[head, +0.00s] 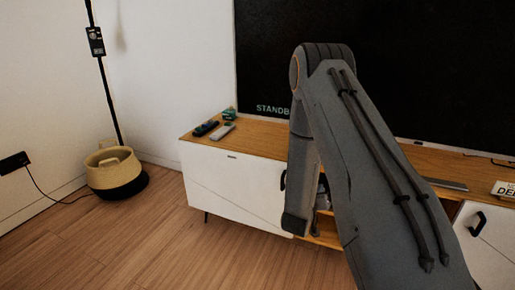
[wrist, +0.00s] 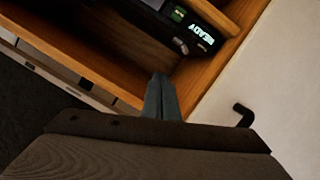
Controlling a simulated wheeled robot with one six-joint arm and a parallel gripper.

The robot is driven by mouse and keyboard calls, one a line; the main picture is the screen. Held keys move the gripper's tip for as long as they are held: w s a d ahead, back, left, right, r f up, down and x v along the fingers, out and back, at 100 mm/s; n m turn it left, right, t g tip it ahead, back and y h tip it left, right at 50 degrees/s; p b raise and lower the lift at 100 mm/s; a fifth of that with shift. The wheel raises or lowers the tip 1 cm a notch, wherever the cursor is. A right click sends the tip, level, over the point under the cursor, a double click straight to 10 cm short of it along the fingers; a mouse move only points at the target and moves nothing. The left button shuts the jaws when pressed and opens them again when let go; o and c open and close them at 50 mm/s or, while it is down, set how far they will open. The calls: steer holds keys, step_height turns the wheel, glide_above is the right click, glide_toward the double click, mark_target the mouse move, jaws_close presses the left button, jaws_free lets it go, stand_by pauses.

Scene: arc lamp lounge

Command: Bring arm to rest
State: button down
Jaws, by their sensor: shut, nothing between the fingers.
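My gripper (wrist: 161,96) shows in the wrist view with its two fingers together and nothing between them. Its fingertips point towards the open wooden shelf (wrist: 130,48) of the TV cabinet; I cannot tell whether they touch it. In the head view my arm is raised and bent, its elbow in front of the TV screen and its forearm hanging down before the cabinet (head: 232,185). The arm's own links mostly hide the gripper there.
A dark device (wrist: 190,28) with a "READY" display sits in the shelf. A dark door handle (wrist: 243,114) juts out at right. Remotes (head: 206,127) lie on the cabinet top below the TV (head: 270,60). A basket (head: 113,172) stands left; floor (head: 140,240) is clear at front left.

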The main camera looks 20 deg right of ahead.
steer(key=s+a+r+n+g+y, duration=0.1)
steer(key=a+r+y, duration=0.3)
steer(key=a, duration=0.4)
steer(key=s+a+r+n+g+y, duration=0.1)
steer(key=a+r+g+y, duration=0.1)
steer(key=a+r+y, duration=0.35)
steer(key=s+a+r+n+g, duration=0.1)
steer(key=s+a+r+g, duration=0.15)
steer(key=s, duration=0.45)
steer(key=s+a+r+g+y, duration=0.1)
steer(key=s+a, duration=0.3)
steer(key=s, duration=0.4)
steer(key=s+a+r+n+g, duration=0.1)
steer(key=s+a+r+g, duration=0.1)
steer(key=s+a, duration=0.35)
steer(key=s+a+r+n+g, duration=0.1)
steer(key=s+a+r+n, duration=0.1)
steer(key=s+a, duration=0.45)
steer(key=s+a+r+n+g, duration=0.2)
steer(key=s+a+n, duration=0.1)
steer(key=s+a, duration=0.35)
steer(key=d+r+m+p, duration=0.5)
steer(key=d+r+p, duration=1)
steer(key=p, duration=0.9)
step_height(320, 180, up, 4)
steer(key=shift+s+f, duration=0.1)
steer(key=shift+s, duration=0.2)
